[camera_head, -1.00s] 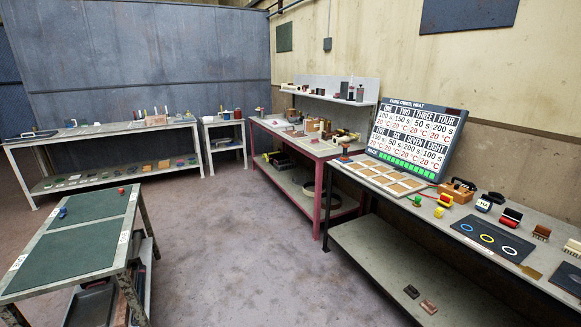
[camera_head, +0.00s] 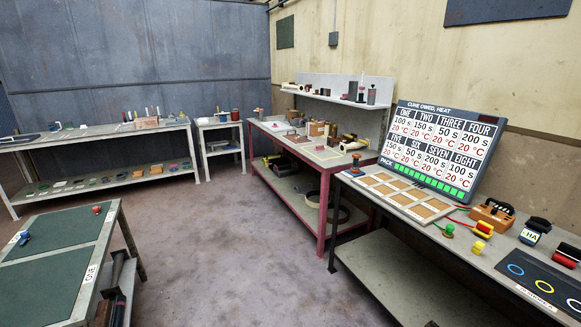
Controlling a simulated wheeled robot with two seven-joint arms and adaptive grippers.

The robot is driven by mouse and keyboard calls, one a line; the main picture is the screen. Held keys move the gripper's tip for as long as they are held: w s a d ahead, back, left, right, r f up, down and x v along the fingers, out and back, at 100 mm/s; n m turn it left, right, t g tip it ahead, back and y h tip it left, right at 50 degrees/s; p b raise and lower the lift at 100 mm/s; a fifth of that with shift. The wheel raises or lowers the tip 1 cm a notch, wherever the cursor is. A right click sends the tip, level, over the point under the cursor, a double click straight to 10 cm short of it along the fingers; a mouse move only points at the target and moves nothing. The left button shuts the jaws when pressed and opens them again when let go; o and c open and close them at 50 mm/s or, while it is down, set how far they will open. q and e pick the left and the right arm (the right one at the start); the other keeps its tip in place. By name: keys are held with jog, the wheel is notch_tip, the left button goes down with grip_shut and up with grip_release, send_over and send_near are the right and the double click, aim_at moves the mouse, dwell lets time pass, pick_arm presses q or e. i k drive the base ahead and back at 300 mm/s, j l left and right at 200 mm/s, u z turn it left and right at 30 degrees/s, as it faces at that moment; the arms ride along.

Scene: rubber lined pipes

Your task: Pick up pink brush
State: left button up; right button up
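I cannot make out a pink brush for certain. Several small upright items, some whitish and some reddish, stand on the long back-left table (camera_head: 85,134), too small to name. A dark upright item with a pinkish part (camera_head: 361,91) stands on the raised shelf (camera_head: 325,98) of the pink-red framed table (camera_head: 272,133); I cannot tell whether it is a brush. Neither of my grippers is in view.
A green-topped table (camera_head: 62,247) stands at the near left. At right, a long bench (camera_head: 455,240) holds a display board (camera_head: 440,145), a tray with square recesses (camera_head: 405,195) and a dark mat with rings (camera_head: 540,278). Open floor (camera_head: 215,235) lies between them.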

aim_at(318, 148)
jog(key=i, duration=1.95)
jog(key=i+l, duration=0.1)
jog(key=i, duration=1.85)
jog(key=j+u, duration=0.05)
jog(key=j, duration=0.05)
